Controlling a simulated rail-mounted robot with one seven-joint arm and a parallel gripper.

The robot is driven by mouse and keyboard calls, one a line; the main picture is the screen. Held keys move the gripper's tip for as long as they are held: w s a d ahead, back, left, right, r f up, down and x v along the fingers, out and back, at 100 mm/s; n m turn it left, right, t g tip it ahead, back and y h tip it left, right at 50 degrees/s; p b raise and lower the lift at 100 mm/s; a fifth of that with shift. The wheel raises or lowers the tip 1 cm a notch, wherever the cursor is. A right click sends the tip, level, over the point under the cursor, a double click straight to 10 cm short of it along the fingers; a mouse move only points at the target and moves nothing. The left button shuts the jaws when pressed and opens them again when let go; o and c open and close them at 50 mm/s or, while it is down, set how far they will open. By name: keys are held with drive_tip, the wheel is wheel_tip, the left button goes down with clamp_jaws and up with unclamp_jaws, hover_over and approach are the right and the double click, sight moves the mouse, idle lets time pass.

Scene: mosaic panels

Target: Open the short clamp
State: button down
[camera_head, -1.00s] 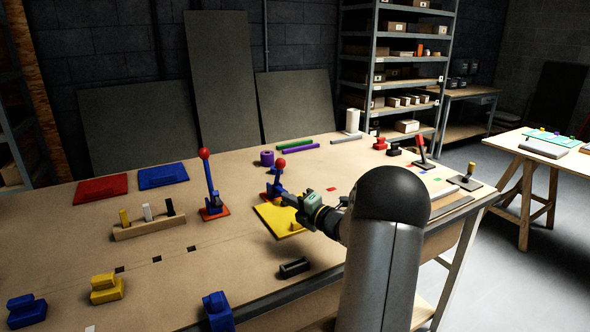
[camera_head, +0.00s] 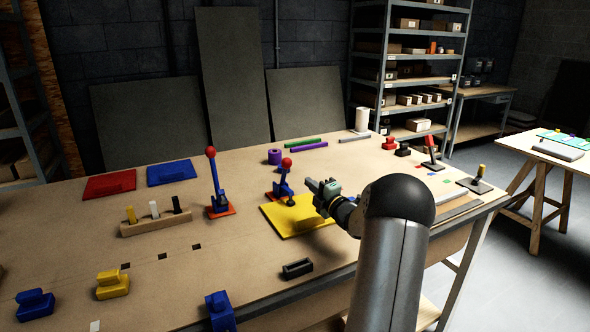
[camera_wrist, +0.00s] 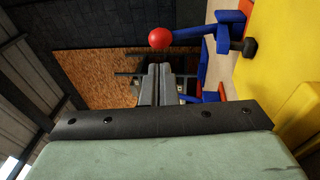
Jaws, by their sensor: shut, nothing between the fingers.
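The short clamp (camera_head: 282,187) stands at the back left of the yellow plate (camera_head: 300,222), blue with a red ball on its handle and an orange base. Its handle is upright, and its black tip is down at the plate. In the wrist view the red ball (camera_wrist: 160,39) is beyond and beside the fingertips, with the blue handle running right to the black tip (camera_wrist: 246,47). My gripper (camera_head: 309,184) is shut and empty, above the plate to the right of the clamp, apart from it. It also shows in the wrist view (camera_wrist: 156,72).
A taller blue clamp (camera_head: 217,195) with a red ball stands to the left. A wooden block with pegs (camera_head: 155,224), a purple cylinder (camera_head: 274,157) and a black block (camera_head: 297,268) are nearby. The table between the yellow plate and the black block is clear.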

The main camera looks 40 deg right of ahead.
sight(290, 165)
drive_tip(key=w, duration=0.3)
drive_tip(key=w+r+p, duration=0.1)
drive_tip(key=w, duration=0.2)
drive_tip(key=w+p, duration=0.1)
drive_tip(key=w, duration=0.2)
drive_tip(key=shift+d+r, duration=0.15)
drive_tip(key=shift+r, duration=0.1)
